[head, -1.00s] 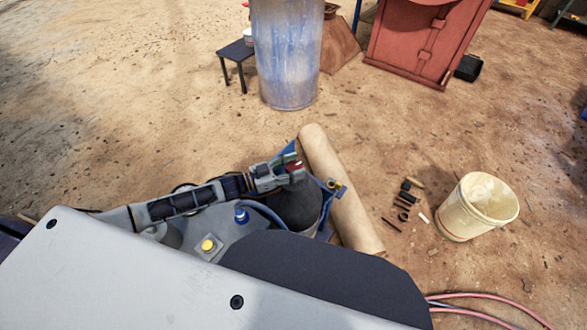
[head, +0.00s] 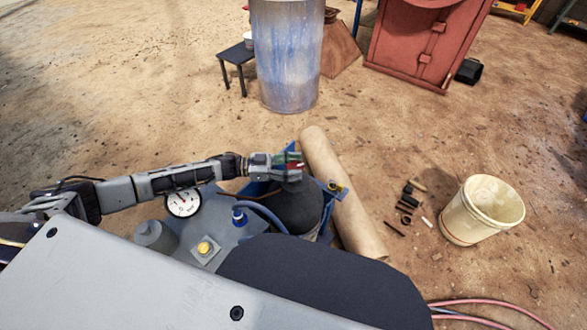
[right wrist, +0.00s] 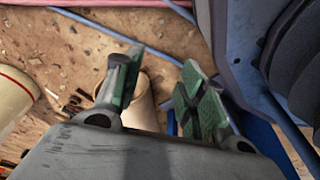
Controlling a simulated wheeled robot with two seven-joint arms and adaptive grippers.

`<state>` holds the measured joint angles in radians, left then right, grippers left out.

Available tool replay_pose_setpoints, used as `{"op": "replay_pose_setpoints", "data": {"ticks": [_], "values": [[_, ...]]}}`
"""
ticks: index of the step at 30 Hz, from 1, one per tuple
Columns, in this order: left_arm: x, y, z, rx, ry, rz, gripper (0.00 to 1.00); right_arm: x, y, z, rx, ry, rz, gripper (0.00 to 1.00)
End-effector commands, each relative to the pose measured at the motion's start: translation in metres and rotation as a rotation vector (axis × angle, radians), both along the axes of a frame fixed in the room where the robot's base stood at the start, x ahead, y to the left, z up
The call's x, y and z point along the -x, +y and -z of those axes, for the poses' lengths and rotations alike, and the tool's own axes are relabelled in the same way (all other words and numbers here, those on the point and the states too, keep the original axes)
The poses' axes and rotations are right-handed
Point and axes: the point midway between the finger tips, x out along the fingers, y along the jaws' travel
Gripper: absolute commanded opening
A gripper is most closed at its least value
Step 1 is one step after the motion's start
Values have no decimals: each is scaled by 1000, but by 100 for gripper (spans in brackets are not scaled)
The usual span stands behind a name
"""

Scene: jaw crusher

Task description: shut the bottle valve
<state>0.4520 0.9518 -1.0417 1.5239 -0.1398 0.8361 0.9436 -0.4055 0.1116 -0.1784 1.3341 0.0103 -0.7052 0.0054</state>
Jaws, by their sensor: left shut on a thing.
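The bottle (head: 297,208) is dark grey and stands upright in a blue frame, right of a grey machine top. My left gripper (head: 297,165) is over the top of the bottle, its arm reaching in from the left. Its green-padded fingers are shut at the bottle valve, where a small red part shows between them. The fingers hide most of the valve, and I cannot tell how far it is turned. My right gripper (right wrist: 160,82) shows only in the right wrist view; its green-padded fingers are spread apart with nothing between them.
A tan roll (head: 345,200) lies beside the bottle, with a brass fitting (head: 338,187) near it. A round gauge (head: 183,203) and a yellow button (head: 204,248) are left of the bottle. A cream bucket (head: 470,220) and small loose parts (head: 407,200) lie right.

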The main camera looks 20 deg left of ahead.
Motion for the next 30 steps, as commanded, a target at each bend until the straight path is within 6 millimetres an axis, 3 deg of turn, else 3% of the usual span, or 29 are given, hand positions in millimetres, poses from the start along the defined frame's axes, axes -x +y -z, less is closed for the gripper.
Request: {"op": "replay_pose_setpoints", "data": {"ticks": [30], "values": [[-2,0,1,1,-2,345,28,-32,37,-99,-36,51,-17,40]]}}
